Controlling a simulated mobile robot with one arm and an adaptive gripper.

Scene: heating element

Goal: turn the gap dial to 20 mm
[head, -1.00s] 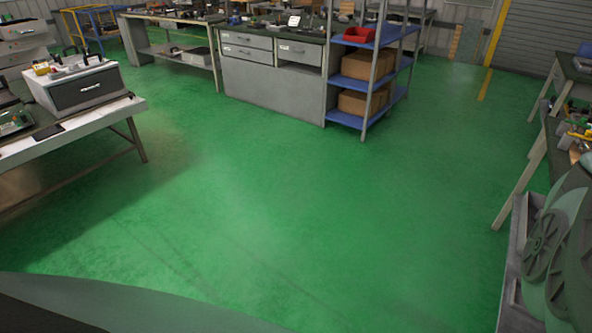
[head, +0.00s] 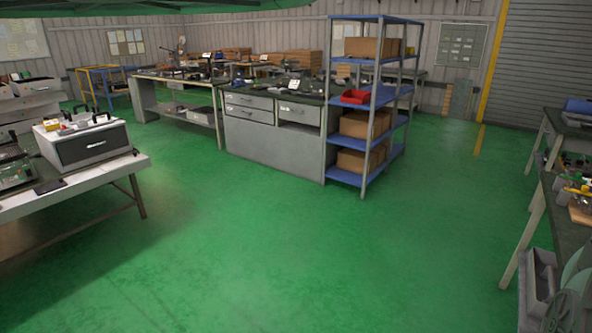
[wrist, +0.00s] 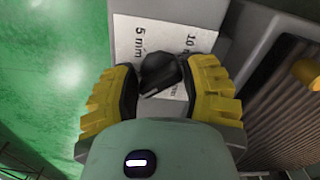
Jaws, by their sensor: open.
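A black dial (wrist: 162,72) sits on a white label plate (wrist: 188,36) in the wrist view. Printed marks beside it read "5 mm" and "10", with more text partly covered; I see no 20 mm mark. My gripper (wrist: 163,85) is open, with its yellow-padded fingers on the left and right sides of the dial. I cannot tell whether either finger touches it. The dial's exact setting is not clear. I cannot make out the dial or my gripper in the head view.
Wrist view: a ribbed brown surface (wrist: 275,100) and a yellow knob (wrist: 307,72) lie at the right; green floor (wrist: 65,65) shows at left. Head view: a bench with a grey drawer box (head: 88,147), a blue-shelved rack (head: 362,128), and open green floor (head: 250,240).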

